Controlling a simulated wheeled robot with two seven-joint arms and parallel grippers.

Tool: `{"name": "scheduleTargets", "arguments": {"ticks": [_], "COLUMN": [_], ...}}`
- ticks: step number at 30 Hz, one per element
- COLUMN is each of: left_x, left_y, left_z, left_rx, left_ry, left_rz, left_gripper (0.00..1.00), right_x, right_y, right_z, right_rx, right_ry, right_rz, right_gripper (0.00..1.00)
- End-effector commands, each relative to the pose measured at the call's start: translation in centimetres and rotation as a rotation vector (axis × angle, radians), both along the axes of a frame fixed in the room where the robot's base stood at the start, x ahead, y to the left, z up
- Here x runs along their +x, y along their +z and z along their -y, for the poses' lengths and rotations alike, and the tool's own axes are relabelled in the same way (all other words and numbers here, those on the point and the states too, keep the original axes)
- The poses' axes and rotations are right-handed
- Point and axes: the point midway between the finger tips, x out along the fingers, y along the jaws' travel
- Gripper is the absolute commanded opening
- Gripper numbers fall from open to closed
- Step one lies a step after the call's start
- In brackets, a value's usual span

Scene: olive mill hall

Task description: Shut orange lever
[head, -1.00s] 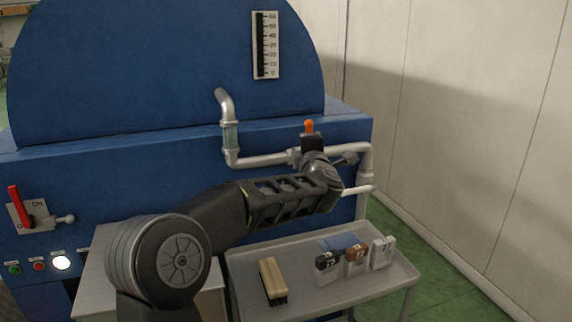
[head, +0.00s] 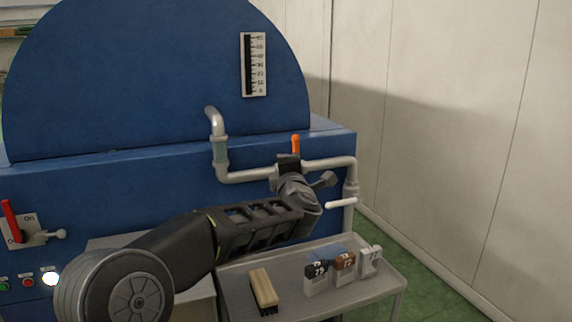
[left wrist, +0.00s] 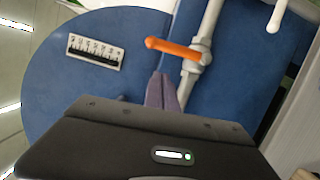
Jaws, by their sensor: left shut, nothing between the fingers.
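The orange lever (head: 296,145) stands upright on the grey pipe, above the horizontal run at the blue machine's front. In the left wrist view the lever (left wrist: 172,47) lies across the picture, its far end joined to the pipe fitting. My left gripper (head: 288,164) is shut and empty, just in front of the lever's lower part, hiding its base in the head view. In the left wrist view the gripper's fingertips (left wrist: 160,76) point at the lever, close below it. I cannot tell whether they touch. My right gripper is not in view.
A white handle (head: 342,203) sticks out below the pipe (head: 245,176), right of my wrist. A grey trolley (head: 235,292) below carries a brush (head: 263,288) and several small labelled containers (head: 344,266). A red lever (head: 9,220) is on the machine's left. A pale wall (head: 450,110) bounds the right.

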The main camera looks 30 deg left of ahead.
Motion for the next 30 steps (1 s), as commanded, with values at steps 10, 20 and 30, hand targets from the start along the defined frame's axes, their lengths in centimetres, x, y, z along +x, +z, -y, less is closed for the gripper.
{"name": "scheduleTargets", "arguments": {"ticks": [10, 20, 30], "left_x": [-4.7, -5.5, -5.4], "left_y": [-0.3, -0.3, -0.3], "left_z": [3.8, 4.4, 4.3], "left_rx": [-0.001, 0.0, 0.0], "left_ry": [0.001, 0.002, 0.002], "left_rz": [-0.002, -0.004, -0.004], "left_gripper": [0.0, 0.0, 0.0], "right_x": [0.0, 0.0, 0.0], "right_y": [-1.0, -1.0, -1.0], "right_z": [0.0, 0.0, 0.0], "right_rx": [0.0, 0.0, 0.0], "right_ry": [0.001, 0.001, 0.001], "right_rz": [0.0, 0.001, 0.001], "right_gripper": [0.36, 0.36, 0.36]}}
